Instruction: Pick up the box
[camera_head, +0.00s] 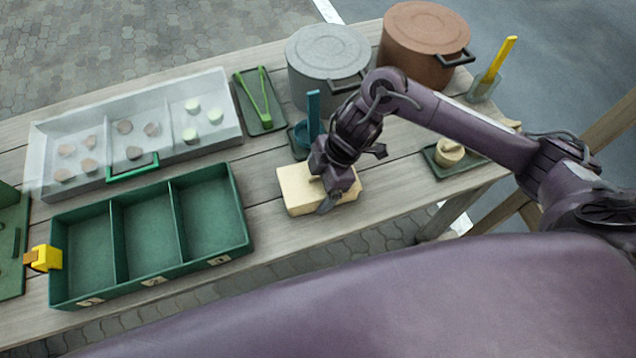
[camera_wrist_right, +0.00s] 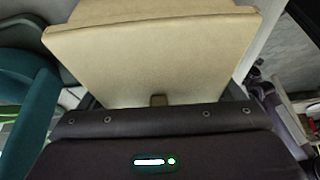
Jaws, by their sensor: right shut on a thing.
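The box (camera_head: 296,190) is a small cream-coloured block near the front edge of the wooden table in the head view. My right gripper (camera_head: 330,200) is at its right part and is shut on it. In the right wrist view the box (camera_wrist_right: 150,55) fills the space in front of the gripper. One finger is hidden behind the box, and I cannot tell whether the box is clear of the table. My left gripper does not show in either view.
A green three-compartment tray (camera_head: 248,240) stands left of the box. Behind it is a clear-lidded case (camera_head: 235,125) with several pieces. Green tongs (camera_head: 262,95), a grey pot (camera_head: 325,55), a brown pot (camera_head: 420,45) and a small mortar (camera_head: 450,152) stand around my right arm.

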